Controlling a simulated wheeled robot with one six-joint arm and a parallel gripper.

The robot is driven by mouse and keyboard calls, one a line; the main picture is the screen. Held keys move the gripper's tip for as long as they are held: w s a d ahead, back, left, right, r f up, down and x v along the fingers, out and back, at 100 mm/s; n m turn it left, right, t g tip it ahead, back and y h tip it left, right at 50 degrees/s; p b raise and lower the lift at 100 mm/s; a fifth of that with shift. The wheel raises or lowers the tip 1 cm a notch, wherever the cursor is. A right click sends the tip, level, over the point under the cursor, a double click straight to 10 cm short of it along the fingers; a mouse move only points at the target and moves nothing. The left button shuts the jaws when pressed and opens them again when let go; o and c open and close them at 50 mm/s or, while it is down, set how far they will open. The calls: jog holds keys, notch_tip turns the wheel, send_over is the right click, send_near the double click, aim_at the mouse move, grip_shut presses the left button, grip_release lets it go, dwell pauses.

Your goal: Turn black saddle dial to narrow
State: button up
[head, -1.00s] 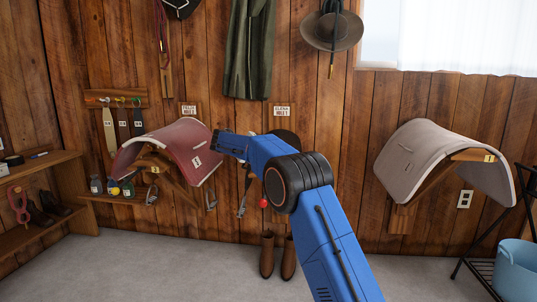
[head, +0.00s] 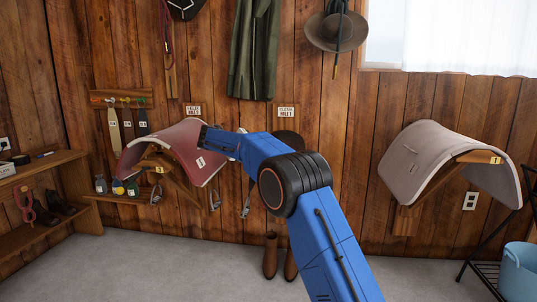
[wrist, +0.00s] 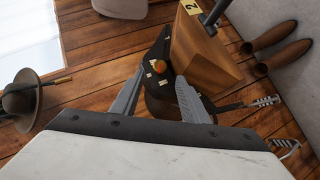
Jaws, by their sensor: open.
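The black saddle (wrist: 159,48) hangs on a wooden rack with a yellow "2" tag, in the upper middle of the wrist view. Its red-orange dial (wrist: 159,67) has several small pale marks around it; which one it points to is too small to tell. My gripper (wrist: 158,84) is open and empty, its two grey fingers spread with the dial beyond and between their tips. No contact shows. In the head view my blue arm hides most of the black saddle (head: 289,139), the dial and my gripper.
A maroon saddle (head: 176,146) sits on the left rack, a pale one (head: 440,156) on the right. Brown boots (head: 271,256) stand on the floor below. Metal stirrups (wrist: 284,146) hang near the black saddle. A hat (head: 336,32) hangs above. A blue bucket (head: 521,270) is at far right.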

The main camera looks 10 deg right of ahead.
jog(key=v, duration=1)
jog(key=shift+a, duration=0.1)
